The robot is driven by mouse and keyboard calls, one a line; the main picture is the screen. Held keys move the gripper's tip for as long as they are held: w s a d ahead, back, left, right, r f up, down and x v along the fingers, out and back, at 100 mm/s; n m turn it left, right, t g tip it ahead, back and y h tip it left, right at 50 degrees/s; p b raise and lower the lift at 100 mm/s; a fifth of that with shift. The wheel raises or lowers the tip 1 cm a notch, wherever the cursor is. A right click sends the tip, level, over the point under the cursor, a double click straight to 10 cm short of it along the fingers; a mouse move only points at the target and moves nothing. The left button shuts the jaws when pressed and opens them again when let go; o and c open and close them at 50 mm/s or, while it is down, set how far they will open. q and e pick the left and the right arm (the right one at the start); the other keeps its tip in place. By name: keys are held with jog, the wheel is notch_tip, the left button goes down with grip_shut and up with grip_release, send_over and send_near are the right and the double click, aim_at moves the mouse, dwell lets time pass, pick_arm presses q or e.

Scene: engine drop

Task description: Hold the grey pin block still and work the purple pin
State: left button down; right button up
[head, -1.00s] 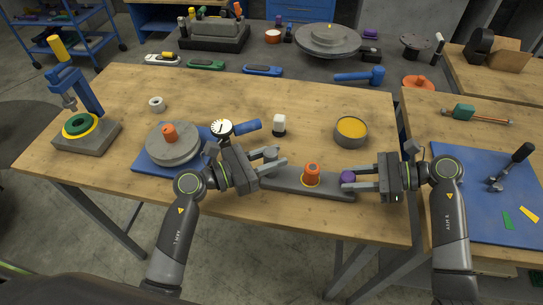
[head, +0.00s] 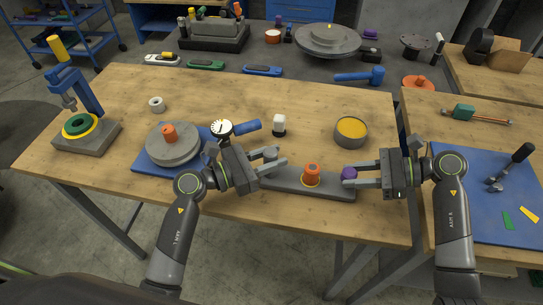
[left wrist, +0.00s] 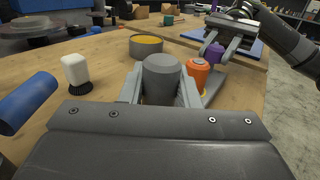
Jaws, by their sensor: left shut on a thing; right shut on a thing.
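The grey pin block (head: 331,190) lies on the wooden bench as a long bar. A grey round post (left wrist: 161,78) rises from its left part, and my left gripper (head: 272,163) is shut on that post. An orange pin (head: 312,173) with a yellow ring at its foot stands on the middle of the block; it shows beside the post in the left wrist view (left wrist: 197,74). My right gripper (head: 351,173) is shut on the purple pin (head: 349,172) over the block's right end. The pin also shows in the left wrist view (left wrist: 214,53). I cannot tell whether its lower end is clear of the block.
A grey bowl with yellow contents (head: 351,132) and a white-capped part (head: 279,124) stand behind the block. A dial gauge (head: 221,128) and a round grey fixture (head: 171,144) on a blue plate are at left. The bench's front edge is close to the block.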

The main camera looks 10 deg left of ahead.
pick_arm(q)
jog(key=shift+f, duration=0.1)
pick_arm(e)
jog(key=shift+r, duration=0.3)
jog(key=o, duration=1)
jog(key=shift+o, duration=0.2)
jog(key=shift+d, duration=0.1)
jog(key=v, duration=1.2)
pick_arm(q)
jog(key=c, duration=1)
grip_release()
